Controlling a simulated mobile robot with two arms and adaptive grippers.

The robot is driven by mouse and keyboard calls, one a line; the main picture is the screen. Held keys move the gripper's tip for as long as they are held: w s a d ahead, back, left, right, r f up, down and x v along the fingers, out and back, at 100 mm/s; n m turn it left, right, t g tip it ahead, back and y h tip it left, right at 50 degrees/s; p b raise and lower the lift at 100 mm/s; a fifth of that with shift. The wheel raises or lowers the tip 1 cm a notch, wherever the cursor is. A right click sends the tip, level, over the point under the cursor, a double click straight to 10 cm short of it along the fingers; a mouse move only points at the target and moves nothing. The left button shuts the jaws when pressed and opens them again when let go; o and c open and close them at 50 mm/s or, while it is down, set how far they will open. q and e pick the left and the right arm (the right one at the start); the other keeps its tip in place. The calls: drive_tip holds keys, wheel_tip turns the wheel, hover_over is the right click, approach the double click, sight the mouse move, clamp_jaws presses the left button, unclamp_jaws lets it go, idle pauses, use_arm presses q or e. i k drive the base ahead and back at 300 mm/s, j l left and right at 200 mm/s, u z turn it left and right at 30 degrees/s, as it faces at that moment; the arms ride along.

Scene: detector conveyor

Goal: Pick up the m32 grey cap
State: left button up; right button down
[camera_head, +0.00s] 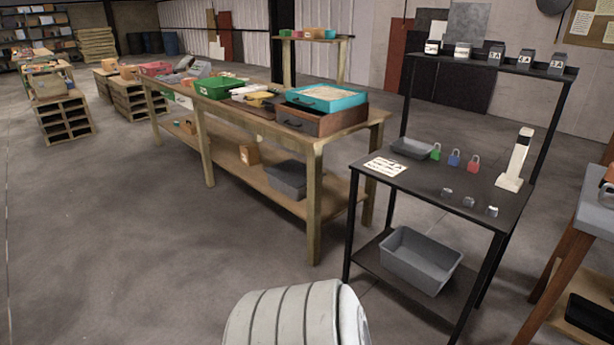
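Three small grey pieces lie in a row near the front right of the black table (420,183): a left one (446,191), a middle one (468,202) and a right one (492,211). They look like caps, but they are too small to tell which is the m32 one. Neither of my grippers shows in the head view, so nothing is seen in their grasp.
Green (436,152), blue (454,159) and red padlocks (473,165), a grey tray (412,148) and an upright white device (516,160) stand on the black table. A grey bin (420,260) sits below. A long wooden workbench (345,128) stands left; open floor lies in front.

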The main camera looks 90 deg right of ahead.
sight(447, 193)
drive_tip(key=z, duration=2.35)
drive_tip(key=i+l+z, duration=0.1)
drive_tip(key=z, duration=1.25)
drive_tip(key=i+z, duration=0.1)
drive_tip(key=i, duration=0.4)
drive_tip(key=i+j+z, duration=0.1)
drive_tip(key=i, duration=0.35)
